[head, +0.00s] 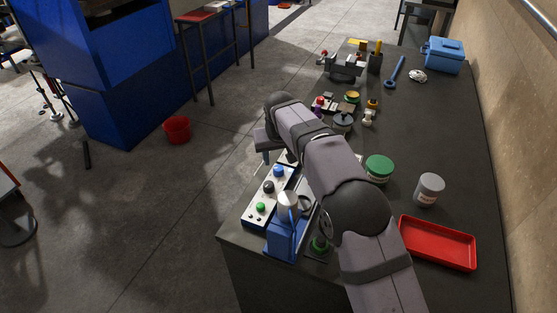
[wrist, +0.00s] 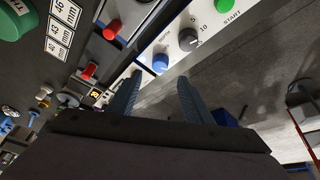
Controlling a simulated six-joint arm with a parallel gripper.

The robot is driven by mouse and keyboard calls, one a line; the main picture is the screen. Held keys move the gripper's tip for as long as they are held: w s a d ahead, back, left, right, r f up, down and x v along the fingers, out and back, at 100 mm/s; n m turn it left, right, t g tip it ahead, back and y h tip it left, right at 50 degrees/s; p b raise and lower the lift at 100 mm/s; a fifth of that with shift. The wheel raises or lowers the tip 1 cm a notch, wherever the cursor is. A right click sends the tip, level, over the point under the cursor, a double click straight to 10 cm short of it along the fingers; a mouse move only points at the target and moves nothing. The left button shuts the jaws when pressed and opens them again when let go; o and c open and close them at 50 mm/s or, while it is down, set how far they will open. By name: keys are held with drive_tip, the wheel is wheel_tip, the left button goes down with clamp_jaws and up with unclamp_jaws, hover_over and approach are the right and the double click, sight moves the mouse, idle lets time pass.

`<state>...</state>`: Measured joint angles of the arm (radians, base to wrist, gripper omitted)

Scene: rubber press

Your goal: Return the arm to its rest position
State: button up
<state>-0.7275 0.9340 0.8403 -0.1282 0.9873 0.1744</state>
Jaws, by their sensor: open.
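My arm (head: 330,165) reaches from the lower right across the bench. My gripper (wrist: 160,78) is open, with two blue-grey fingers apart and nothing between them. In the head view it hangs at the bench's left edge, beyond the control panel (head: 268,188), and is partly hidden by my wrist. The panel has a blue button, a dark dial and a green button. In the wrist view the blue button (wrist: 160,64), the dial (wrist: 188,40) and the green START button (wrist: 224,5) lie ahead of the fingers. I cannot tell the height above the bench.
A blue press-like device (head: 284,238) stands at the bench's near left corner. A green-lidded jar (head: 379,168), a grey jar (head: 429,189) and a red tray (head: 438,243) are right of my arm. Small parts and a vise (head: 345,68) lie farther back. The wall bounds the right.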

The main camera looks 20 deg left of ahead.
idle(0.4)
drive_tip(key=s+d+m+g+h, duration=0.1)
drive_tip(key=s+d+m, duration=0.15)
drive_tip(key=d, duration=1.05)
drive_tip(key=s+d+m+g+h, duration=0.1)
drive_tip(key=s+d, duration=0.2)
drive_tip(key=d, duration=1)
drive_tip(key=s+d+f+m+g, duration=0.1)
drive_tip(key=s+d+f, duration=0.1)
drive_tip(key=s+d, duration=0.6)
drive_tip(key=s+d+f+m+g, duration=0.1)
drive_tip(key=s+d, duration=0.6)
drive_tip(key=s, duration=0.8)
drive_tip(key=shift+s+d+f+m, duration=0.2)
drive_tip(key=shift+d+f+m, duration=0.2)
drive_tip(key=shift+f+m, duration=0.4)
